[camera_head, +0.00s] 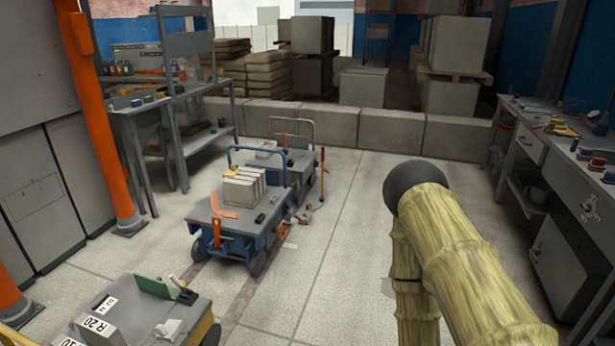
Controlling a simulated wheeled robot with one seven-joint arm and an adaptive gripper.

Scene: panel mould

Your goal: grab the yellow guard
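I cannot pick out the yellow guard for certain. A small yellow item (562,130) lies on the grey workbench (590,165) at the right, too small to make out its shape. A yellow edge (18,318) shows at the far lower left, mostly cut off by the picture. My arm fills the lower right, with a dark rounded joint at its top. My gripper is not in view, so its hold and its distance to these things do not show.
A blue cart (229,238) with grey blocks (244,187) stands left of centre, another cart behind it. A grey-topped cart (150,312) is at lower left. An orange post (96,120) stands left. A low block wall (390,129) crosses the back. The middle floor is clear.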

